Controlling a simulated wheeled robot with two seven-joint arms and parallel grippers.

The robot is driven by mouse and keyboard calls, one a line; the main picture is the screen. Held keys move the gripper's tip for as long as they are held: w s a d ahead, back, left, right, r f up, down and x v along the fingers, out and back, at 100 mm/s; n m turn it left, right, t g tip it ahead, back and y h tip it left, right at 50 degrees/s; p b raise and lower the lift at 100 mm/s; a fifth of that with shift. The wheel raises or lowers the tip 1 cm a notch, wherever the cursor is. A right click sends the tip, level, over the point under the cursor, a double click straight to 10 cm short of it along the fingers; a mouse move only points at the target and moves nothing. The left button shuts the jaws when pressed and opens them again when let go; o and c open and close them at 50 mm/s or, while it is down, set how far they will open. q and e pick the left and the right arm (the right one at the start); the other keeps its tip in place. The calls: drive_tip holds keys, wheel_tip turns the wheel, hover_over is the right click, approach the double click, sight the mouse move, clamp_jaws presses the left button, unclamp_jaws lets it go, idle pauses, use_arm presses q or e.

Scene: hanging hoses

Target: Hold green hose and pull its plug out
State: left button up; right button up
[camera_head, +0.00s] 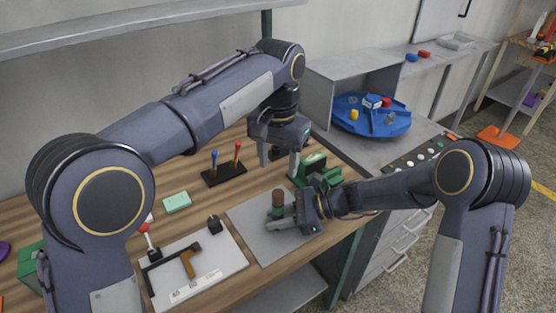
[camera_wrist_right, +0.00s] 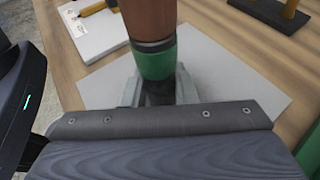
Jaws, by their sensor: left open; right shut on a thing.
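An upright cylinder stands in my right gripper (camera_head: 280,222). Its upper part is a reddish-brown piece (camera_head: 278,197); below a dark ring comes a short green piece (camera_wrist_right: 157,65), which I take for the green hose with the brown plug in its top. In the right wrist view the fingers (camera_wrist_right: 157,92) are shut around the lower green end, and the brown piece (camera_wrist_right: 150,18) runs out of the top. My left gripper (camera_head: 279,160) is open and empty, pointing down, above and behind the cylinder. The hose's lower end is hidden by the fingers.
A grey mat (camera_head: 255,237) lies under the right gripper on the wooden bench. A green device (camera_head: 318,178) stands close right of the left gripper. A black holder with coloured-handled tools (camera_head: 223,174) stands at left; a white board (camera_head: 194,268) with tools lies in front.

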sight(278, 192)
use_arm(q)
drive_tip(key=shift+f+n, duration=0.15)
drive_tip(key=shift+n, duration=0.35)
drive_tip(key=shift+f, duration=0.4)
wheel_tip(278, 192, down, 11)
drive_tip(key=shift+c, duration=0.3)
drive_tip(key=c, duration=1)
